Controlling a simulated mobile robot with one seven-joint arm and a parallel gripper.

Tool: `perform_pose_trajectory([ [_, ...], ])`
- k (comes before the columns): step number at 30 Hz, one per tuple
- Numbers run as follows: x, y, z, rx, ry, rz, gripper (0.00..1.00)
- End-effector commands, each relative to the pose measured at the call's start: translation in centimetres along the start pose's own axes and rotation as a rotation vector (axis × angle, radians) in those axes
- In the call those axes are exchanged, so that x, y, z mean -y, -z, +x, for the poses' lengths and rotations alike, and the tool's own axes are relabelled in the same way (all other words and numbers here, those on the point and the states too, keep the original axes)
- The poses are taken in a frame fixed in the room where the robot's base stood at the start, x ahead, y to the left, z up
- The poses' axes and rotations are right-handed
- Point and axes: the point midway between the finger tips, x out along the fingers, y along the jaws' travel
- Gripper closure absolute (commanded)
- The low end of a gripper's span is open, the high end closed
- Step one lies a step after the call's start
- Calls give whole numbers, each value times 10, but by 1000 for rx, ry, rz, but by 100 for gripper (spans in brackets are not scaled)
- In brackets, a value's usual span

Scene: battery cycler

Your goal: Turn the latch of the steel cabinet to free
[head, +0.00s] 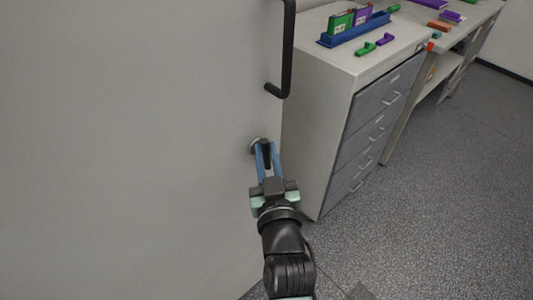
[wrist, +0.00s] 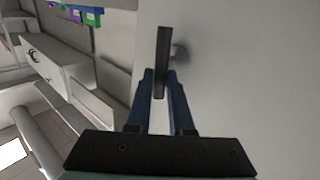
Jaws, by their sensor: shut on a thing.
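The steel cabinet (head: 120,150) fills the left of the head view as a broad plain grey face. Its latch is a dark lever on a round metal base (head: 256,145), low and near the right edge of that face. My gripper (head: 266,147) reaches up to it with blue fingers on both sides of the lever, shut on it. In the wrist view the latch lever (wrist: 163,45) is a dark upright bar running down between the fingertips (wrist: 160,75). The fingers partly hide the lever in the head view.
A black bar handle (head: 289,50) stands out from the cabinet above the latch. A grey drawer unit (head: 318,110) stands close on the right, with a blue rack (head: 353,31) and small green and purple pieces on top. The floor (head: 440,180) right of it is clear.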

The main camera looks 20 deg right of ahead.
Motion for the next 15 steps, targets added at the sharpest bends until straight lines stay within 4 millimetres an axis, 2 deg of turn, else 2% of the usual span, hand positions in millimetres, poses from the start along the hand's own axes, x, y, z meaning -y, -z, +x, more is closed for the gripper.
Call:
perform_pose_trajectory([
  [8, 0, -1, 0, 14, 1, 8, 100],
  [15, -2, 1, 0, 67, 6, 82, 100],
])
